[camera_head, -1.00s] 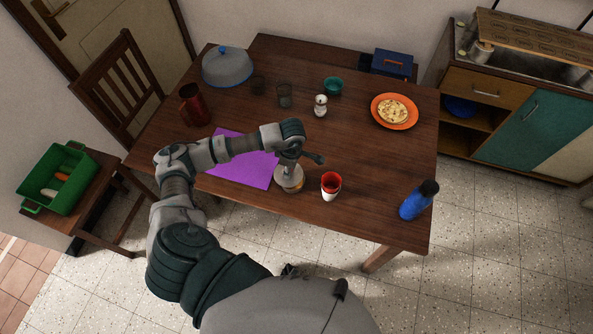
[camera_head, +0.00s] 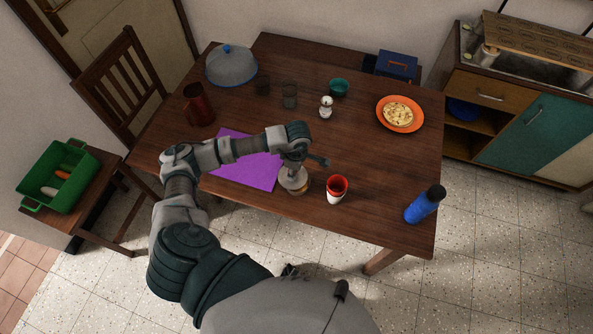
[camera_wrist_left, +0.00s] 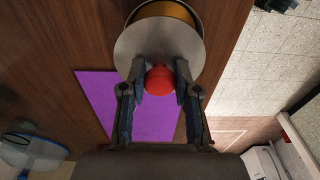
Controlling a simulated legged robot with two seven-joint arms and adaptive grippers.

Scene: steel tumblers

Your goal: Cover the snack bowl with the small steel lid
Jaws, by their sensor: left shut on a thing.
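My left gripper (camera_head: 293,163) is shut on the red knob (camera_wrist_left: 158,80) of the small steel lid (camera_head: 292,180). The lid (camera_wrist_left: 150,45) is a round grey disc in the left wrist view. The snack bowl (camera_wrist_left: 172,10), with orange-brown contents, shows at the top of that view, partly hidden by the lid. The lid overlaps the bowl but looks off-centre, leaving part of the contents uncovered. I cannot tell whether lid and rim touch. In the head view the arm and lid hide most of the bowl. My right gripper is not in view.
A purple mat (camera_head: 247,172) lies left of the lid, a red-and-white cup (camera_head: 337,190) close on its right. A blue bottle (camera_head: 424,205) stands near the table's right edge. A plate (camera_head: 400,127), shaker (camera_head: 326,107), glasses and a large dome (camera_head: 230,65) stand farther back.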

